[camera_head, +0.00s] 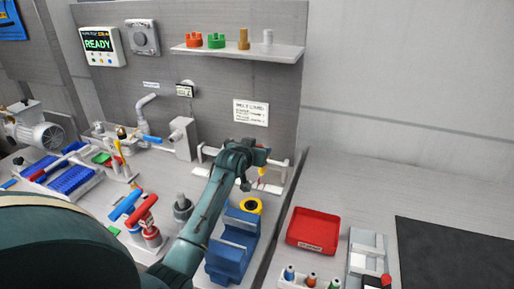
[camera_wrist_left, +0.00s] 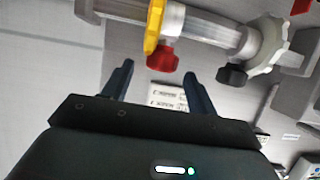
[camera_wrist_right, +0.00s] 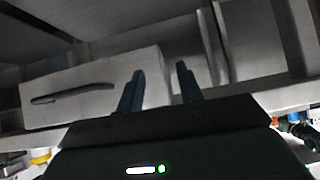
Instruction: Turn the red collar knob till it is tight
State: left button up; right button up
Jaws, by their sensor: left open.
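The red collar knob (camera_wrist_left: 163,61) hangs below a yellow collar (camera_wrist_left: 153,24) on a grey horizontal shaft (camera_wrist_left: 213,32) in the left wrist view. My left gripper (camera_wrist_left: 160,68) is open; the knob appears between and just beyond its fingertips, and I cannot tell whether they touch it. In the head view my left arm reaches to the shaft stand, and the yellow collar (camera_head: 262,171) shows small beside the wrist. My right gripper (camera_wrist_right: 160,69) is open and empty in the right wrist view, in front of a pale drawer or cabinet front. It is outside the head view.
A black knob (camera_wrist_left: 232,75) and a pale handwheel-like part (camera_wrist_left: 268,45) sit right of the red knob. A red tray (camera_head: 313,230) and a dark mat (camera_head: 455,255) lie to the right. A shelf (camera_head: 240,51) hangs above.

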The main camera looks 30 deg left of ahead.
pick_arm(q)
jog(key=shift+x, duration=0.85)
jog(key=shift+c, duration=0.4)
jog(key=c, duration=0.9)
